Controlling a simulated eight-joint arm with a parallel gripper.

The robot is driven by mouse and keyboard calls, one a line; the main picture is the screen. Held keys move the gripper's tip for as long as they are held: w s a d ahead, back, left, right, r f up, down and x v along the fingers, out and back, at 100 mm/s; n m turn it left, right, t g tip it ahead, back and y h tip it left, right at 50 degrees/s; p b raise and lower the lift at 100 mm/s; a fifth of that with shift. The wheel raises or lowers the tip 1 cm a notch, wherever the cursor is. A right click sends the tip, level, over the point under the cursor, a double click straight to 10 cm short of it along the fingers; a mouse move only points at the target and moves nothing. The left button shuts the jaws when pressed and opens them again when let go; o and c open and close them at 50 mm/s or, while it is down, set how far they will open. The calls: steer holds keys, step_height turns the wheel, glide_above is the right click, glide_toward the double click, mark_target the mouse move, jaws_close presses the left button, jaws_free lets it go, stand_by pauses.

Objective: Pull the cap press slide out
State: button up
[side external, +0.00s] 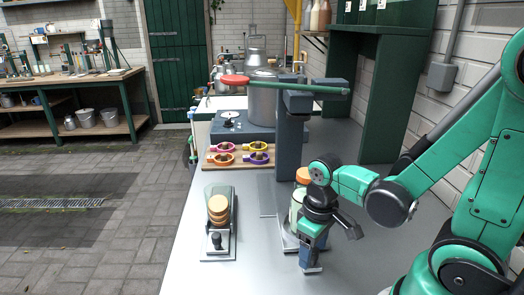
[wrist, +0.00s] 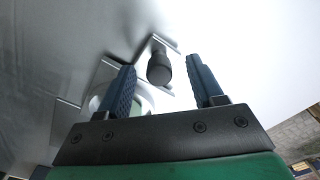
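The cap press (side external: 291,150) is a dark upright column with a green lever and a red knob at the lever's end. A pale jar (side external: 296,208) with an orange cap stands at its foot, partly behind my gripper. My gripper (side external: 318,252) is low in front of the press and hides much of the slide. In the wrist view, a black knob (wrist: 159,66), seemingly the slide's handle, is between the two blue fingers of my gripper (wrist: 162,66). The fingers are open, with gaps on both sides of the knob. A pale round rim (wrist: 150,98) shows behind the fingers.
A metal holder (side external: 218,243) with stacked orange caps and a black knob stands to the left. A wooden board (side external: 237,167) with several coloured rings lies behind. A green shelf (side external: 385,95) stands at the back right. The metal bench (side external: 265,262) is clear in front.

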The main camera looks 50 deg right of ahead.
steer(key=shift+r, duration=0.15)
steer(key=shift+r, duration=2.65)
steer(key=w+a+r+t, duration=0.2)
steer(key=w+r+t, duration=0.3)
steer(key=w+t, duration=0.1)
steer(key=shift+w+a+t, duration=0.15)
steer(key=shift+t, duration=0.45)
